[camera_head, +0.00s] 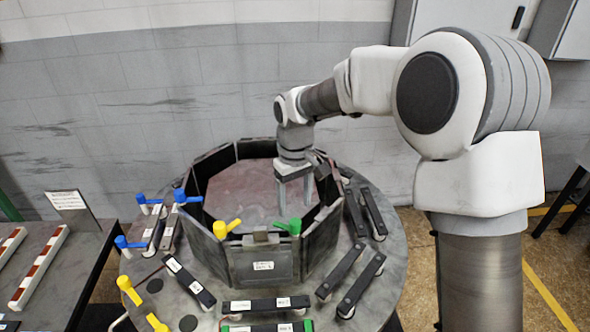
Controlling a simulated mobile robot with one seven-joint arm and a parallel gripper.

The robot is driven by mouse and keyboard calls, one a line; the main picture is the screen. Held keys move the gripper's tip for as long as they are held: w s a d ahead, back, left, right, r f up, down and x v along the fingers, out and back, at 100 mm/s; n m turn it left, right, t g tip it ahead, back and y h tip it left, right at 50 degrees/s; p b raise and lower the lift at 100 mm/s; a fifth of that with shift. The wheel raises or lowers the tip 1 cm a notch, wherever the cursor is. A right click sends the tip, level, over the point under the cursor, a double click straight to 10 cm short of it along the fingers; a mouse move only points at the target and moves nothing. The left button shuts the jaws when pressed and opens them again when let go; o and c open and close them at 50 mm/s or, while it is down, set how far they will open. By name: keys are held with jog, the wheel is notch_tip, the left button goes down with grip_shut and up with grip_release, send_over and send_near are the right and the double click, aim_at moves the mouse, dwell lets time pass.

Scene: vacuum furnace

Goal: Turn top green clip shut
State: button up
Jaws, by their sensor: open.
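The top green clip (289,227) sits on the upper rim of the front wall of the dark many-sided chamber (228,262), toward its right side. Its handle points left in the picture. My gripper (295,204) points down with its two fingers apart and nothing between them. It appears just behind and above the green clip, over the chamber's opening. The fingertips look close to the clip, but I cannot tell whether they touch it. A second green piece (309,325) shows lower down, at the front edge of the picture, partly cut off.
A yellow clip (228,228) stands left of the green one on the same rim. Blue clips (186,197) are at the left. Several dark labelled bars (265,305) lie on the round table (385,275). A side table (75,265) with red-and-white bars stands left.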

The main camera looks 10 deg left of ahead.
aim_at(296, 221)
notch_tip(296, 221, up, 10)
jog(key=shift+r, duration=0.15)
dwell(0.4)
